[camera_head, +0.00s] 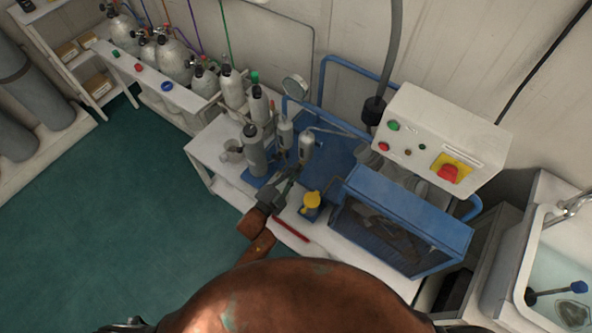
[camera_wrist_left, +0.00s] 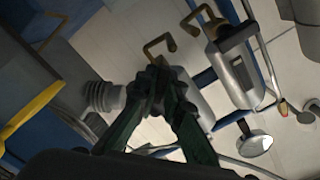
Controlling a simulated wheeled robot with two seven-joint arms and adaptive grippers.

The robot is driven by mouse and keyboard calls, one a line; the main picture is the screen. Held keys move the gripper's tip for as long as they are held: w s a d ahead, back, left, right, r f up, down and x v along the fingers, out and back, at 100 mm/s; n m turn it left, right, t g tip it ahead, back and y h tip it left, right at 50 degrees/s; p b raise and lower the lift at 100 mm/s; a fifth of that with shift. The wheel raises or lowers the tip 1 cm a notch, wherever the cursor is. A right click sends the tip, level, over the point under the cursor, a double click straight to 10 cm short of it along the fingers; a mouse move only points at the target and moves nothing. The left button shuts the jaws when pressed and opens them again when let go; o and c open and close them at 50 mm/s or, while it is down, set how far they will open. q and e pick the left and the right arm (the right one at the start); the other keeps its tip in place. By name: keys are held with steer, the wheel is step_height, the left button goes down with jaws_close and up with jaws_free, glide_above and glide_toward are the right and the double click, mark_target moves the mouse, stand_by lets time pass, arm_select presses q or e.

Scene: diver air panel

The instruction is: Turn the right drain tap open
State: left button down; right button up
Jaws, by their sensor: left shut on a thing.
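Two silver separator canisters stand side by side on the bench, the left one (camera_head: 285,132) and the right one (camera_head: 306,146). In the left wrist view, each has a bent brass drain tap below it: the right drain tap (camera_wrist_left: 158,44) and the left drain tap (camera_wrist_left: 203,18). That view is rolled, so the right canister (camera_wrist_left: 186,92) appears left of the other. My left gripper (camera_head: 291,180) is at the foot of the right canister. Its fingers (camera_wrist_left: 158,82) are closed together at the right tap and hide part of it.
The blue compressor housing (camera_head: 405,215) and a yellow-capped item (camera_head: 311,201) are close on the right. A grey cylinder (camera_head: 254,155) stands left of the canisters. A red bar (camera_head: 290,231) lies at the bench front. A round gauge (camera_head: 295,87) is behind.

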arm_select(q)
steer(key=n+p, duration=0.2)
steer(key=n, duration=0.2)
steer(key=shift+n, duration=0.3)
steer(key=shift+f+n+p, duration=0.1)
steer(key=shift+n+p, duration=0.75)
steer(key=shift+n, duration=0.95)
arm_select(e)
steer(key=shift+w+a+r, duration=0.1)
steer(key=shift+w+r, duration=0.2)
steer(key=shift+r, duration=0.4)
steer(key=shift+w+a+r, duration=0.1)
steer(key=shift+w+r, duration=0.15)
steer(key=shift+r, duration=0.4)
steer(key=shift+w+r, duration=0.3)
steer(key=shift+r, duration=0.4)
arm_select(q)
steer(key=shift+f, duration=0.1)
arm_select(e)
steer(key=shift+d, duration=0.15)
arm_select(q)
steer(key=c, duration=2)
jaws_free()
steer(key=shift+c, duration=0.2)
steer(key=v, duration=1.2)
